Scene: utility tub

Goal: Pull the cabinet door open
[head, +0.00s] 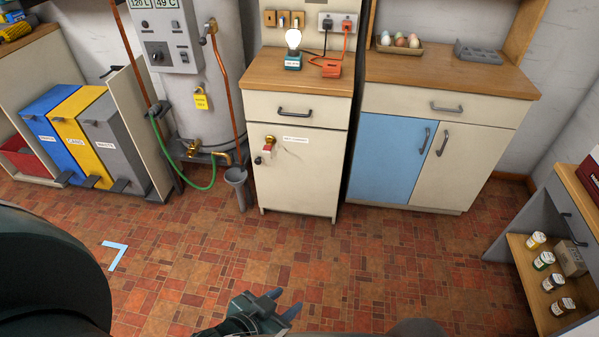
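The narrow cream cabinet in the middle has a shut door (300,178) below a drawer. A brass fitting with a red tag (267,148) and a small dark knob sit at the door's upper left. A wider cabinet to its right has a shut blue door (387,160) and a shut cream door (462,165), each with a dark upright handle. My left gripper (284,302) is low in the picture, over the tiled floor and well short of the cabinets. Its fingers look apart, with nothing between them. My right gripper is out of view.
The tiled floor (350,265) before the cabinets is clear. A grey boiler (218,80) with a green hose and a funnel stands left of the narrow cabinet. Coloured bins (75,130) stand far left. An open shelf with jars (543,261) juts in at the right.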

